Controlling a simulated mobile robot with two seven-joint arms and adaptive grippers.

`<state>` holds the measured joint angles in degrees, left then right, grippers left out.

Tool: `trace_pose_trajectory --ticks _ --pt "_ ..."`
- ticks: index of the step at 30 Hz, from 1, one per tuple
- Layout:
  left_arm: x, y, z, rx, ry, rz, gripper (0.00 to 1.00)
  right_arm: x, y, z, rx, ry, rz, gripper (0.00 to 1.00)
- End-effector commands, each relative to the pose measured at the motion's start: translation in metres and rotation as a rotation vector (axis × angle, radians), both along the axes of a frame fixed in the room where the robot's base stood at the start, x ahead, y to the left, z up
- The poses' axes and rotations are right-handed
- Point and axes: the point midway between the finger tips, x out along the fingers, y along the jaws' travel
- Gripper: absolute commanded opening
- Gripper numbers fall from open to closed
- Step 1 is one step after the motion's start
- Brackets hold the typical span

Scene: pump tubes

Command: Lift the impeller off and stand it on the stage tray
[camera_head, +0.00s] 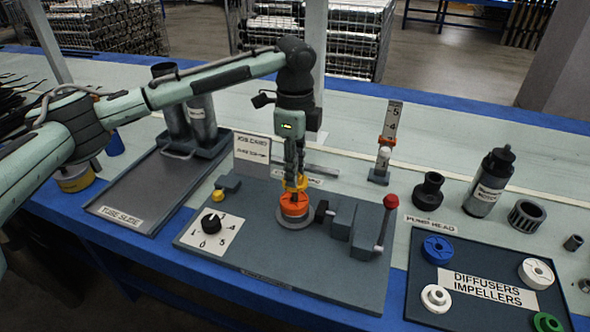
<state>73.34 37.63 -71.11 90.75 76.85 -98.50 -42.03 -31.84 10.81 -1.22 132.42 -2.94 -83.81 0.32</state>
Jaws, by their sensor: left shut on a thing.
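My left gripper (295,186) points straight down over the dark fixture board and is shut on the orange impeller (295,209). The impeller is at the round grey seat (294,222) on the board; I cannot tell whether it touches the seat. The stage tray (425,278), dark and labelled for diffusers and impellers, lies at the right. On it are a blue wheel (437,249), white wheels (536,272) (435,298) and a green wheel (547,323). My right gripper is not in view.
Right of the seat stand a clamp block (345,218) and a red-knobbed lever (384,222). A numbered dial (212,222) is at left.

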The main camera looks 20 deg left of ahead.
Motion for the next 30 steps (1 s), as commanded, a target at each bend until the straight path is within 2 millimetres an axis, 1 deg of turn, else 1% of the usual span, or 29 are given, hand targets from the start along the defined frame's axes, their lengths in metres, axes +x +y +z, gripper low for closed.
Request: trace_pose_trajectory --ticks 13,30 --pt "0.000 0.000 0.024 0.000 -0.001 -0.001 0.00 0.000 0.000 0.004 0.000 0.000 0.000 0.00" --pt "0.000 0.000 0.052 -0.001 -0.001 0.000 0.00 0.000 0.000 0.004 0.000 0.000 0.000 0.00"
